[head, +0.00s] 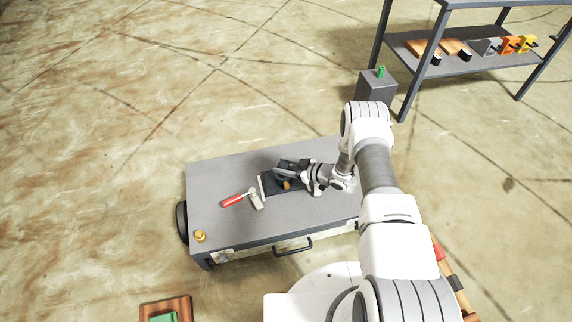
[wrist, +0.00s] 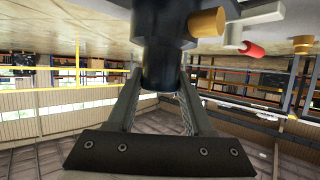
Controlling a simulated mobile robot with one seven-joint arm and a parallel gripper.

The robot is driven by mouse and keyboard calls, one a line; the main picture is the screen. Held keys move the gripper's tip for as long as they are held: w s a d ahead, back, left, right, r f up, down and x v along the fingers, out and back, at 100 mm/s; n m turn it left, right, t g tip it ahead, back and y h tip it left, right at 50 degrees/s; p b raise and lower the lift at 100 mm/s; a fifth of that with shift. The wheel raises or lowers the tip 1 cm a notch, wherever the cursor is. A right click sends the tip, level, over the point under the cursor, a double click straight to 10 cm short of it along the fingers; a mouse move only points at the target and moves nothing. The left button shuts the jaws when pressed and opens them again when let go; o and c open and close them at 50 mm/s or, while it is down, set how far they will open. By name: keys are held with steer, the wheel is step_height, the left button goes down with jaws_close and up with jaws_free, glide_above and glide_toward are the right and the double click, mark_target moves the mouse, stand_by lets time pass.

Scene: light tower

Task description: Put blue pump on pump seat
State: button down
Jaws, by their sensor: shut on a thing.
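The blue pump (head: 284,172) is a dark blue body with a brass port, and it is at the right part of the grey cart top. In the wrist view the pump (wrist: 162,62) is between my two fingers, with its brass port (wrist: 207,22) pointing right. My gripper (head: 307,176) reaches in from the right and is shut on the pump. A dark flat plate (head: 270,190), which looks like the pump seat, lies under and beside the pump. I cannot tell whether the pump touches it, since the pump and gripper cover much of it.
On the grey cart (head: 215,175), a red-handled tool (head: 234,200) lies left of the plate, and a small brass piece (head: 200,236) stands at the front left corner. A grey pedestal (head: 375,88) with a green piece and a shelf (head: 470,66) with several parts stand behind.

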steer(key=shift+w+f+b, duration=0.15)
steer(key=shift+f+b, duration=0.2)
steer(key=shift+f, duration=0.65)
steer(key=shift+f, duration=0.1)
steer(key=c, duration=0.8)
jaws_free()
steer(key=shift+f, duration=0.25)
steer(key=o, duration=0.5)
steer(key=shift+r, duration=0.2)
